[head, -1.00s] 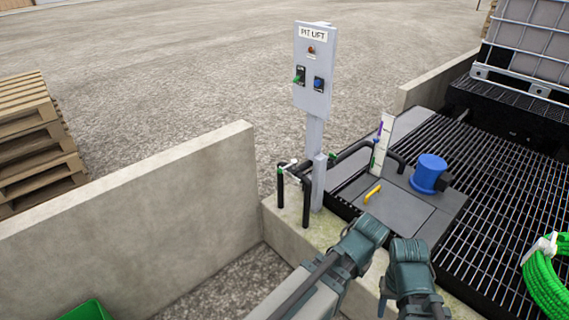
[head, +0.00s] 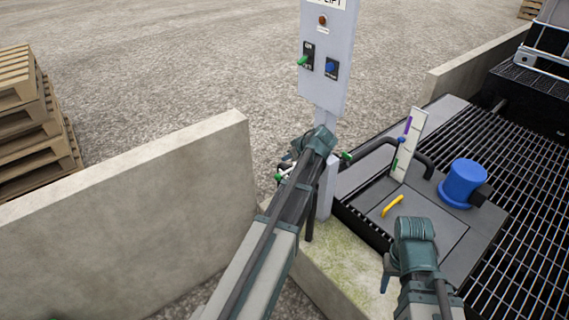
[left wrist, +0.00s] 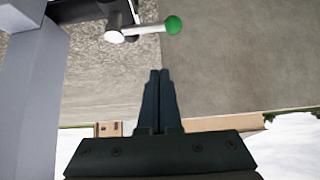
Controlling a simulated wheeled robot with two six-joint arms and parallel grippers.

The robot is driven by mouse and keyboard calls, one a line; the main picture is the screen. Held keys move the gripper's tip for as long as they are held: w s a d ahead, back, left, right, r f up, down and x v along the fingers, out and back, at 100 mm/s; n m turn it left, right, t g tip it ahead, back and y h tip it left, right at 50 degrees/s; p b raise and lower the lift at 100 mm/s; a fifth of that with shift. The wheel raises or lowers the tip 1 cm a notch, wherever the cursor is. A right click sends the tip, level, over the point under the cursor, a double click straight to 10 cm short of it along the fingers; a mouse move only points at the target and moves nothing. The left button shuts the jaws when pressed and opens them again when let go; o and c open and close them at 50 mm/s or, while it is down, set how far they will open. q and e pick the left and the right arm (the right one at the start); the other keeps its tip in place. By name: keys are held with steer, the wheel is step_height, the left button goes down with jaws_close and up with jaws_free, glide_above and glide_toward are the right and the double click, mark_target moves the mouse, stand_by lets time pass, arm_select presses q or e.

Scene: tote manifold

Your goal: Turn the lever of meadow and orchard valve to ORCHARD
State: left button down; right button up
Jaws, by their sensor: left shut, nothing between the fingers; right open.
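The valve lever (left wrist: 145,29), a silver rod ending in a green ball, shows at the top of the left wrist view, joined to a pale hub (left wrist: 115,33) on black pipe. In the head view its green ball (head: 279,178) shows beside my left forearm, which hides much of the pipework. My left gripper (left wrist: 160,72) is shut and empty, its tips apart from the lever and below it in the left wrist picture. In the head view my left gripper (head: 287,156) is by the post. No MEADOW or ORCHARD label is readable. My right gripper (head: 386,285) is open over the ledge.
The grey pit lift panel (head: 325,55) stands on its post just behind my left gripper. A concrete wall (head: 130,205) runs at left. A second green handle (head: 346,156) is on the pipe right of the post. A blue cylinder (head: 464,183) stands on the deck.

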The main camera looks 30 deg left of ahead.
mark_target(288, 172)
arm_select(q)
steer(key=shift+a, duration=0.2)
steer(key=shift+w+a+f+b, duration=0.2)
steer(key=shift+a+f+b, duration=0.2)
steer(key=shift+f+b, duration=0.95)
steer(key=shift+w+a+f+b, duration=0.15)
steer(key=shift+a+f+b, duration=0.3)
steer(key=shift+f+b, duration=0.9)
steer(key=shift+w+a+f+b, duration=0.2)
steer(key=shift+a+f+b, duration=0.2)
steer(key=shift+f+b, duration=0.9)
steer(key=shift+w+d, duration=0.1)
steer(key=shift+d, duration=0.05)
